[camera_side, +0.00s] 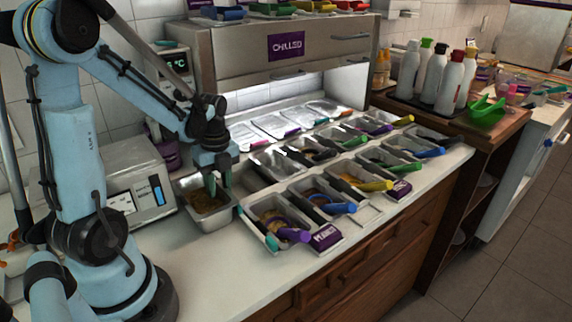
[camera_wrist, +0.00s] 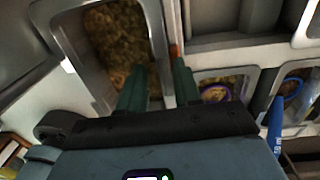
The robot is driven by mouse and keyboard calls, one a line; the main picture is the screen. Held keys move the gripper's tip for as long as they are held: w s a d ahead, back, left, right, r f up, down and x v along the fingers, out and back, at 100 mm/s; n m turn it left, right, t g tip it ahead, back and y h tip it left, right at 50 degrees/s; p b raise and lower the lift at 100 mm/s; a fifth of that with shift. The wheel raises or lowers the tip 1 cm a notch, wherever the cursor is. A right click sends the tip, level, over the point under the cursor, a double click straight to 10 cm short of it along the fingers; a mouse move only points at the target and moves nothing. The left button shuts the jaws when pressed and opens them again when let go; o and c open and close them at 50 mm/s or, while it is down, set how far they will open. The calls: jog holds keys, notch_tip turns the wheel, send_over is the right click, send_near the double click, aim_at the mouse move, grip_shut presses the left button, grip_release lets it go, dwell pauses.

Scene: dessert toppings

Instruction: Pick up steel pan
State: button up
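The steel pan (camera_side: 232,216) stands on the white counter beside the scale, with brown crumbly food inside. In the wrist view the pan's near-right rim (camera_wrist: 156,30) passes between the green fingers of my gripper (camera_wrist: 160,67). One finger is over the inside of the pan and the other is outside the wall. My gripper (camera_side: 213,184) points down at the pan in the side view. The fingers look apart, with a gap on each side of the rim. How deep the fingertips reach is hard to tell.
A scale (camera_side: 121,203) stands left of the pan. Several topping pans with coloured-handled scoops fill the counter to the right; a purple-handled scoop (camera_side: 294,235) lies in the nearest. A chilled cabinet (camera_side: 290,48) stands behind. The counter front (camera_side: 215,270) is clear.

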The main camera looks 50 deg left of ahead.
grip_shut()
dwell(1.4)
